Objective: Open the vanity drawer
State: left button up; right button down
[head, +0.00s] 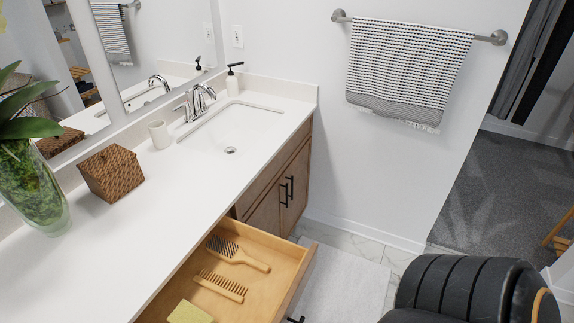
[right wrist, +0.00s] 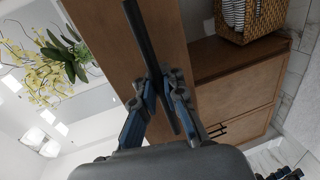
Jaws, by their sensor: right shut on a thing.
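The vanity drawer (head: 292,248) is pulled well out below the white counter in the head view, with its light wood inside showing. Its brown front also fills the middle of the right wrist view (right wrist: 95,35). My right gripper (right wrist: 161,80) is shut on the black bar handle (right wrist: 139,30) of this drawer. Only a bit of that handle shows at the bottom edge of the head view. Inside the drawer lie a wooden brush (head: 237,253), a wooden comb (head: 221,285) and a yellowish block (head: 190,313). My left gripper is in neither view.
The counter (head: 150,215) carries a woven box (head: 111,173), a cup (head: 159,134), a soap dispenser (head: 232,80) and a glass vase with a plant (head: 33,185). Cabinet doors (head: 278,200) beyond the drawer are shut. A pale mat (head: 340,275) lies on the floor.

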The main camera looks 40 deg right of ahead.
jog(key=shift+r, duration=0.1)
jog(key=c, duration=1.7)
grip_release()
jog(key=shift+s, duration=0.1)
jog(key=v, duration=1.2)
